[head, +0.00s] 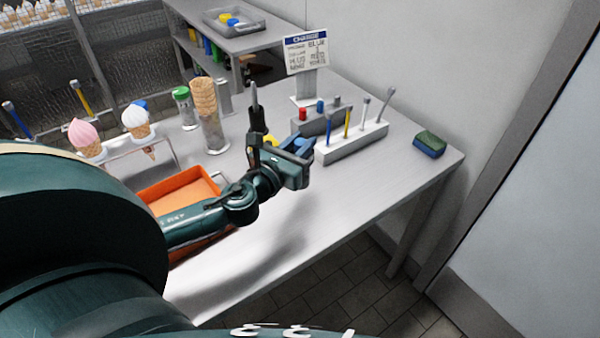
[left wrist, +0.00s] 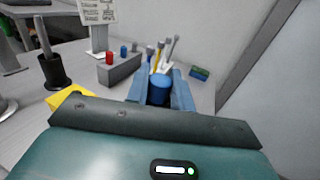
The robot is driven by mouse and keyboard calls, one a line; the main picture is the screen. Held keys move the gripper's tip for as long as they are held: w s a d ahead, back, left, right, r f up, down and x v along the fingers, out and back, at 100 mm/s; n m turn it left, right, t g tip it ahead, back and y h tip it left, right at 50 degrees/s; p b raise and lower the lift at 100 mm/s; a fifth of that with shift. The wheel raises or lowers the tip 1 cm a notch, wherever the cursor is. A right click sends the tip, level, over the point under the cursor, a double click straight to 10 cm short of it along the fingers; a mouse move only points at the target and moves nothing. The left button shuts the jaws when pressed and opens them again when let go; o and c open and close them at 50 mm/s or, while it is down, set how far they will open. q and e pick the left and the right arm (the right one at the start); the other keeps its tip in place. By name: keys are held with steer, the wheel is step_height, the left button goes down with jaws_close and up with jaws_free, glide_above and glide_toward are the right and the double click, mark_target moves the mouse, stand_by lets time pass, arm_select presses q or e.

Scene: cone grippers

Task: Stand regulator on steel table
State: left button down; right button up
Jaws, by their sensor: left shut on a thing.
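The steel table (head: 400,175) is a long light-grey top running along the wall. My left gripper (head: 304,146) is above its middle, its blue fingers pointing away toward the racks. In the left wrist view the left gripper (left wrist: 159,88) is shut on a blue cylinder (left wrist: 160,92), which I take to be the regulator. The fingers hide its sides, and I cannot tell whether its base touches the table. In the head view the gripper mostly hides it. My right gripper is in neither view.
A grey block (head: 319,118) with red and blue pieces and a white rack (head: 355,144) of upright tools stand just beyond. A black upright holder (head: 256,135) is close left of the gripper. An orange tray (head: 180,192), cones and a sponge (head: 429,145) are on the table. Its front right is clear.

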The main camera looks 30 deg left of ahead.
arm_select(q)
step_height(320, 180, down, 4)
steer(key=shift+f+b, duration=0.25)
steer(key=shift+b, duration=0.55)
steer(key=shift+f, duration=0.4)
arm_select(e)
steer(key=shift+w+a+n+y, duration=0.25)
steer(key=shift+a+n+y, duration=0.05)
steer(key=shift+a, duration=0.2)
arm_select(q)
steer(key=c, duration=1.2)
jaws_free()
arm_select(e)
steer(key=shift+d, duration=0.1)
